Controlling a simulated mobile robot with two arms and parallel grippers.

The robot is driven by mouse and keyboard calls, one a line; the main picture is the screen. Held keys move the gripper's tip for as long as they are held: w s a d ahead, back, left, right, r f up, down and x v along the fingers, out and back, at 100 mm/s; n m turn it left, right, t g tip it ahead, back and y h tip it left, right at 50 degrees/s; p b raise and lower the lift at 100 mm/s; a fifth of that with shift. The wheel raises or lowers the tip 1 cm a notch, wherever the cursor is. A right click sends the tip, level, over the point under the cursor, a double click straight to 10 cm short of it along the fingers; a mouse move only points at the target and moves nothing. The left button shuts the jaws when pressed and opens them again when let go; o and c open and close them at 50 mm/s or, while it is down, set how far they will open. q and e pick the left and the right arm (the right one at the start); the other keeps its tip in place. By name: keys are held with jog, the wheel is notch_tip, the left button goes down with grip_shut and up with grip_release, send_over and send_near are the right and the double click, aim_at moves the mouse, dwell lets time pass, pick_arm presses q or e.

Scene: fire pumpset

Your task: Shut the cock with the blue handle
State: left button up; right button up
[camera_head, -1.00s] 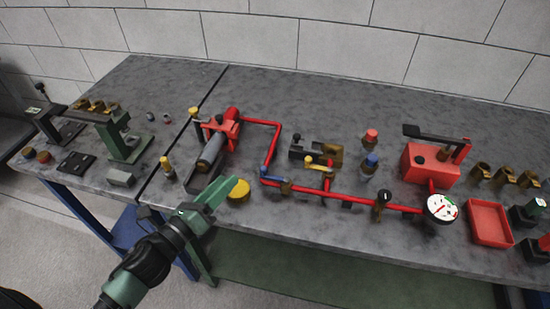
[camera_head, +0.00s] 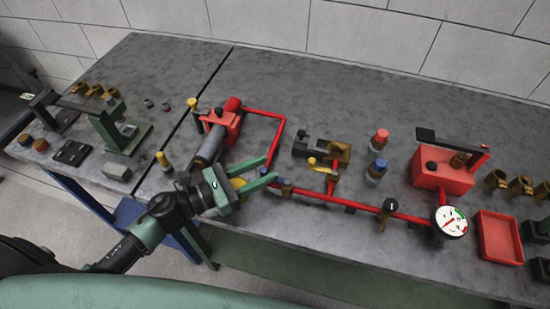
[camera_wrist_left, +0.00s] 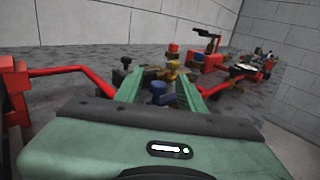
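The cock with the blue handle (camera_head: 284,181) sits on the red pipe near the front of the bench, partly hidden by a finger of my left gripper. My left gripper (camera_head: 271,168) is open, with its two green fingertips at the pipe beside the cock. In the left wrist view, the blue handle (camera_wrist_left: 160,96) shows between the open fingers. I cannot tell whether a finger touches it. My right gripper is not in view.
A yellow-handled cock (camera_head: 318,163) stands on a branch just to the right. A red pump (camera_head: 222,126) is behind the gripper.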

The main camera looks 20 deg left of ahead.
aim_at(266, 169)
pick_arm(q)
jog(key=p+x, duration=0.1)
jog(key=x, duration=0.2)
jog(key=shift+w+d, duration=0.15)
jog(key=shift+w, duration=0.1)
jog(key=shift+w+d, duration=0.1)
grip_shut()
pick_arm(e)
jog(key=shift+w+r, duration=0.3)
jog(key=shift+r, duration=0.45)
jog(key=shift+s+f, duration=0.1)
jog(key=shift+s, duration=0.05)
